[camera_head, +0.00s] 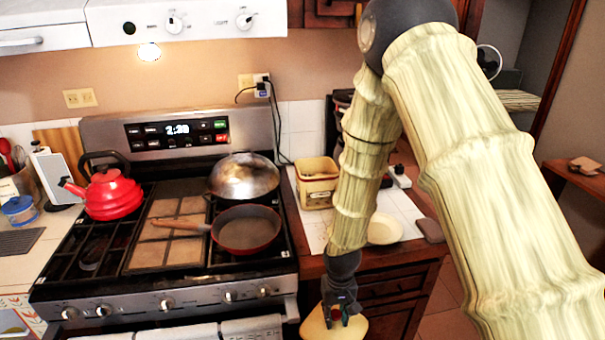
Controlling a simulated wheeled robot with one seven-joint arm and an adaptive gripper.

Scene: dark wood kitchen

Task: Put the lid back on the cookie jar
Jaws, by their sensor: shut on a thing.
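The cookie jar (317,192) is a square tan container on the white tiled counter right of the stove. Its top is uncovered and its front has a dark marking. My gripper (341,314) is at the bottom of the view, in front of the counter and below the jar in the picture. It is shut on a pale yellow, rounded lid (318,329), whose lower part is cut off by the frame edge. The lid is clear of the jar. The fingertips are small and partly hidden against the lid.
A cream round dish (384,229) lies on the counter right of my forearm. The stove (165,280) holds a red kettle (110,194), a frying pan (246,230) and a domed metal pan (244,177). My arm covers much of the right side.

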